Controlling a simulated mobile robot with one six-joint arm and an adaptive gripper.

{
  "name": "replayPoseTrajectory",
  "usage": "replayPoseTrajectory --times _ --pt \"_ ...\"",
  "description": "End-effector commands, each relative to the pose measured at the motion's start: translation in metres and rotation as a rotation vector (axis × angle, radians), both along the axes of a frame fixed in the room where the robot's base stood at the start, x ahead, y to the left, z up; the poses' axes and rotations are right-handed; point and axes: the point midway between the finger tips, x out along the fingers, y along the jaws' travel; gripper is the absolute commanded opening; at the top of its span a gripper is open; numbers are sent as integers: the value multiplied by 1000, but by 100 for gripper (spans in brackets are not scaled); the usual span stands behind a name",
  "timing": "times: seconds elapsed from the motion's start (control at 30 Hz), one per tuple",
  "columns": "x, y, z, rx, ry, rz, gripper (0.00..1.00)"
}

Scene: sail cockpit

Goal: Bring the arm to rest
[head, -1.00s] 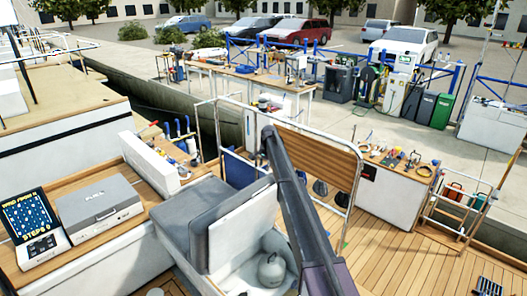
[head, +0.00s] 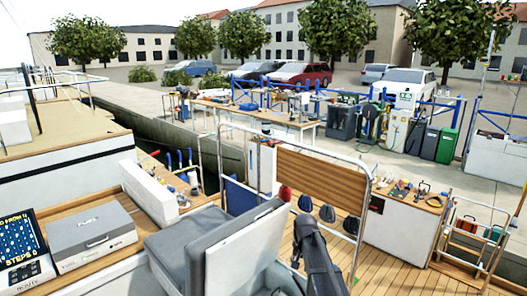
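My arm (head: 319,262) shows as a dark link at the lower middle of the head view, rising from the bottom edge to a rounded dark joint. It stands in front of the wooden deck, just right of the grey cockpit seat (head: 215,245). I cannot make out my gripper or its fingers in this view, so whether it is open or shut does not show.
A silver case (head: 92,236) and a game screen (head: 20,240) are at left. A slatted wooden panel (head: 320,178) in a metal rail stands behind my arm. A white cabinet (head: 395,233) with tools is at right. Planked deck (head: 385,275) shows between.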

Motion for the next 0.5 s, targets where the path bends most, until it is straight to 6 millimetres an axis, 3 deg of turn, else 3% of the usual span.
replayPoseTrajectory --times 0.03,0.2,0.4,0.5 --pt "-34 -6 -19 -6 4 27 51" --pt "-106 -22 -49 -23 16 127 51" --pt "-179 -35 -79 -40 30 233 51" --pt "-202 -39 -87 -45 36 269 51"
